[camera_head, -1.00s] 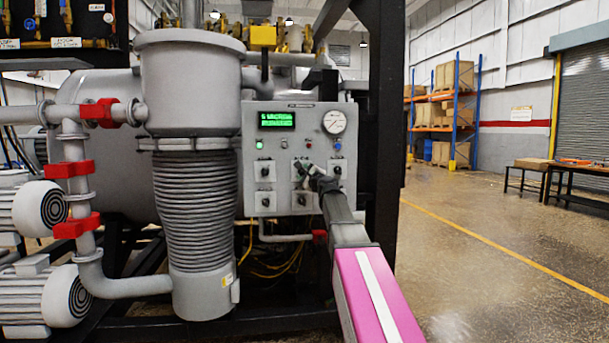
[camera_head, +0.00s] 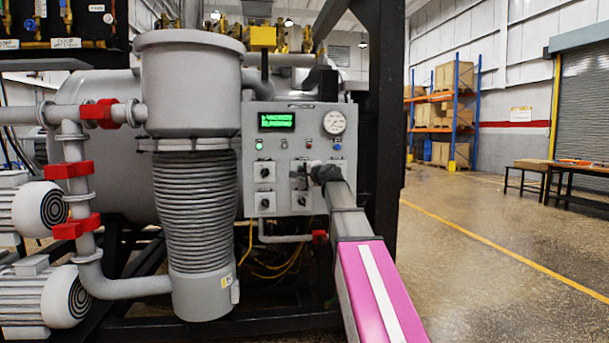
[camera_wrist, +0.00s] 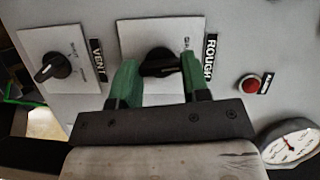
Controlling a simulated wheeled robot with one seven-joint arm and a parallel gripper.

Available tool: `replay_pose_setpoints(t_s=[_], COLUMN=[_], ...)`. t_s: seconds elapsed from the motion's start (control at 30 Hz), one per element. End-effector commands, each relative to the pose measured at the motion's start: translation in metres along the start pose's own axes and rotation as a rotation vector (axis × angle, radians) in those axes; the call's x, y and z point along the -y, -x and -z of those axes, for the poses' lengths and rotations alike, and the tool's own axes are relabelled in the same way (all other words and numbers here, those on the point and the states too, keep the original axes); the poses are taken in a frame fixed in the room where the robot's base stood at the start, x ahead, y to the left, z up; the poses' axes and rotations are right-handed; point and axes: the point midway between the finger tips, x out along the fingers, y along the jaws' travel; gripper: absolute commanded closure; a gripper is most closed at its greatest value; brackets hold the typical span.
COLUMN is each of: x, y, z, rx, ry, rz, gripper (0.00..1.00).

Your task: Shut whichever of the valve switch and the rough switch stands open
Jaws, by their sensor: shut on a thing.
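The rough switch (camera_wrist: 158,60) is a black knob on a pale square plate, marked ROUGH, in the wrist view. My gripper (camera_wrist: 157,72) has its two green fingers on either side of this knob and is shut on it. The knob lies roughly crosswise in the picture, between the fingers; its exact setting is hard to read. In the head view my gripper (camera_head: 309,168) is at the right part of the grey control panel (camera_head: 282,150), and my arm hides some of it. I cannot tell which knob is the valve switch; the head view labels are too small.
The vent switch (camera_wrist: 56,67) sits beside the rough switch. A red button (camera_wrist: 250,84) and a round gauge (camera_wrist: 290,143) are on the other side. A green display (camera_head: 276,121) is lit on the panel. A black frame post (camera_head: 381,150) stands right of it.

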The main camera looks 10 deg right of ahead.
Motion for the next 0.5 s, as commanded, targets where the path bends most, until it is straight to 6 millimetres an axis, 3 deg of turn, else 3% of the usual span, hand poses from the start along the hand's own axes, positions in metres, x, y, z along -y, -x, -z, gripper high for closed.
replay_pose_setpoints(t_s=[0.5], x=[0.0015], y=[0.0001], z=[-0.0011], rx=[0.001], ry=[0.319], rz=[-0.133], gripper=[0.81])
